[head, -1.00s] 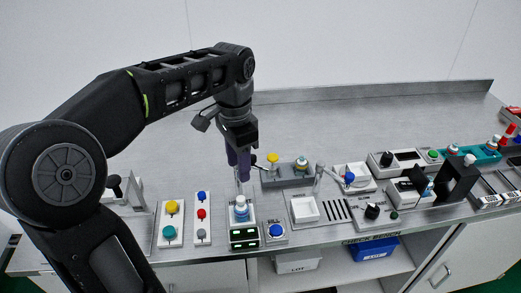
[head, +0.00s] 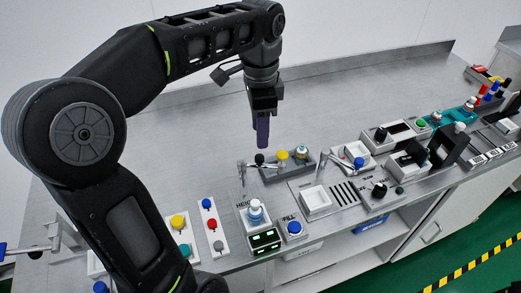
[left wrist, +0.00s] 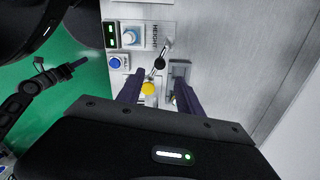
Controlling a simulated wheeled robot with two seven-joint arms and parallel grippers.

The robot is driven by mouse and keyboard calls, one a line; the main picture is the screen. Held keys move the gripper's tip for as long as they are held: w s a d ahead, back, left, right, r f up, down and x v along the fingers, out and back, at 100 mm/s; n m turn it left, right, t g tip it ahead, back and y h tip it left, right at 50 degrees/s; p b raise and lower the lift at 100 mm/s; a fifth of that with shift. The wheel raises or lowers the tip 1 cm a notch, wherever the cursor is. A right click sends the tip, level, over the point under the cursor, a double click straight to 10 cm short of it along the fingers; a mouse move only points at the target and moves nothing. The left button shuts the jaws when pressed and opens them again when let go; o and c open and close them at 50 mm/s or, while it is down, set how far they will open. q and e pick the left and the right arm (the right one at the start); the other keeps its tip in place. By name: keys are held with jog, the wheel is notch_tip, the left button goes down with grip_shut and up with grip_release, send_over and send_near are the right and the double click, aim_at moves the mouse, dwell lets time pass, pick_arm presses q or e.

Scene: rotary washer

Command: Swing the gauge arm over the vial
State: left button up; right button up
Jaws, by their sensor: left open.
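The vial (head: 255,213), white-capped with a blue band, stands upright on the HEIGHT station (head: 265,241). Behind it is a thin metal post carrying the gauge arm (head: 249,161), which ends in a black ball knob (head: 259,159). In the left wrist view the gauge arm (left wrist: 164,53) points away from the vial (left wrist: 130,37), not over it. My left gripper (head: 262,146) hangs above and behind the knob, fingers down and apart from it. In the left wrist view its open fingers (left wrist: 157,80) straddle the knob's line of sight, empty. My right gripper (left wrist: 75,68) shows small over the floor.
A grey tray with a yellow-topped piece (head: 282,155) and a vial (head: 301,153) lies just behind the station. The blue FILL button (head: 294,227) is to its right, a button panel (head: 212,222) to its left. The bench behind is clear.

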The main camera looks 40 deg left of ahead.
aim_at(260, 156)
pick_arm(q)
notch_tip(260, 156, down, 3)
jog(key=shift+d+f+b, duration=0.1)
jog(key=shift+b, duration=1)
jog(key=shift+f+p, duration=0.25)
jog(key=shift+p, duration=0.1)
jog(key=shift+f, duration=2)
jog(key=shift+c, duration=0.5)
grip_shut()
